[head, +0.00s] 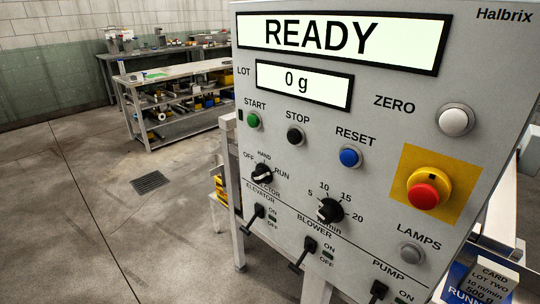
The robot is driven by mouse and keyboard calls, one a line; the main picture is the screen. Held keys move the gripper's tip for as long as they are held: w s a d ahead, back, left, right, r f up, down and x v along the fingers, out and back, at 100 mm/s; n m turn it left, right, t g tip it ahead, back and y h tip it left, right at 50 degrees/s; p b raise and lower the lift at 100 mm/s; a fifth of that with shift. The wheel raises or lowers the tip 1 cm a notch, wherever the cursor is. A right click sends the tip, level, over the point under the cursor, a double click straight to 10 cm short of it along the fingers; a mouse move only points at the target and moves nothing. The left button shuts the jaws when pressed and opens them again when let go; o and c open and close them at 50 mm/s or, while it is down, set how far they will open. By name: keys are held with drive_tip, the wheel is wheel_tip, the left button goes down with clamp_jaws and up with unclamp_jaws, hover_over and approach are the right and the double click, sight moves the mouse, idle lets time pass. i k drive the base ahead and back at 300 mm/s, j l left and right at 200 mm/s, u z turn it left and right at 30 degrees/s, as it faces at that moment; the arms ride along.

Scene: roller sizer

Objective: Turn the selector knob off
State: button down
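The selector knob (262,174) is a small black knob at the lower left of the grey control panel (375,140) in the head view. OFF is printed at its upper left, HAND above it and RUN at its right. Its grip lies slanted from lower left to upper right. It looks turned toward the RUN side, but the pointer is too small to be sure. The label under it is partly hidden; only its last letters show. My gripper is not in view, and nothing touches the knob.
A black speed dial (330,210) sits right of the knob. Black levers for elevator (254,216) and blower (304,252) are below. START (253,120), STOP (295,136) and RESET (350,157) buttons are above. A red emergency button (428,191) is at right. Floor left of the panel is clear.

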sight(262, 173)
drive_tip(key=i+j+u, duration=0.1)
drive_tip(key=i+u, duration=0.5)
drive_tip(key=u, duration=1)
